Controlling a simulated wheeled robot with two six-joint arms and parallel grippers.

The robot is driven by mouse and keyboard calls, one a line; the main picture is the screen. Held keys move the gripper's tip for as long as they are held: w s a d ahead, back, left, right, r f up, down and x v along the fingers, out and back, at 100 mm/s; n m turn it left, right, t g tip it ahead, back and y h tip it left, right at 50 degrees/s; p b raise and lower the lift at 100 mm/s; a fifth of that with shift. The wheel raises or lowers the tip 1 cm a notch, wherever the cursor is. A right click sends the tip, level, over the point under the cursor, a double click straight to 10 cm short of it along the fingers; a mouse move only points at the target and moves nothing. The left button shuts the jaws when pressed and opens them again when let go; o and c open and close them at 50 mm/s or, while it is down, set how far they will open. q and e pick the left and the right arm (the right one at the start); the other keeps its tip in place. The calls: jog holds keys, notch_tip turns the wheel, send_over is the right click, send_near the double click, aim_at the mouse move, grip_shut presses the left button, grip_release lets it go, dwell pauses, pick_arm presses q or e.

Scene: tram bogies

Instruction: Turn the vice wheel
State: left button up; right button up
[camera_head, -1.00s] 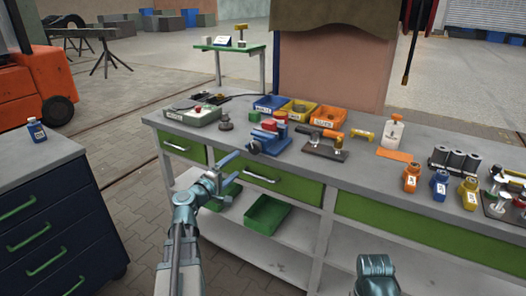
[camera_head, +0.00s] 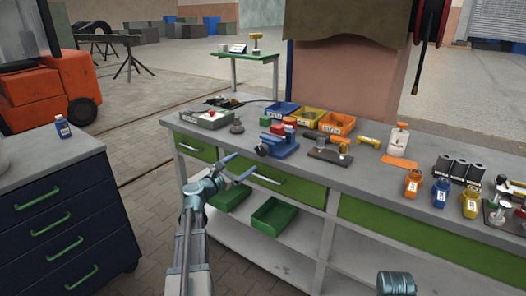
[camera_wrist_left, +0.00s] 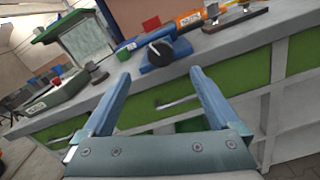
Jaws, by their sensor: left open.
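The blue vice (camera_head: 278,144) stands near the front edge of the grey workbench, with a red block beside it. Its dark round wheel (camera_head: 262,150) faces the front; it also shows in the left wrist view (camera_wrist_left: 160,53). My left gripper (camera_head: 241,166) is open and empty, in front of the bench and short of the vice. In the left wrist view the gripper (camera_wrist_left: 160,74) has its fingers spread, with the wheel showing beyond the gap between them. Only a teal part of my right arm shows at the bottom; its gripper is out of view.
The workbench (camera_head: 370,181) has green drawers and lower green bins (camera_head: 272,215). A grey-green box (camera_head: 206,118) and a dark round piece (camera_head: 237,127) lie left of the vice. A dark cabinet (camera_head: 60,215) is at left.

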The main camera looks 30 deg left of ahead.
aim_at(262, 152)
pick_arm(q)
jog(key=w, duration=0.8)
jog(key=w+d, duration=0.1)
jog(key=w, duration=0.4)
jog(key=c, duration=1.4)
jog(key=m, duration=0.5)
jog(key=shift+d+f+m, duration=0.1)
jog(key=shift+d+m, duration=0.05)
jog(key=shift+m, duration=0.25)
jog(key=m, duration=0.5)
jog(key=shift+d+f+m, duration=0.1)
jog(key=shift+m, duration=0.3)
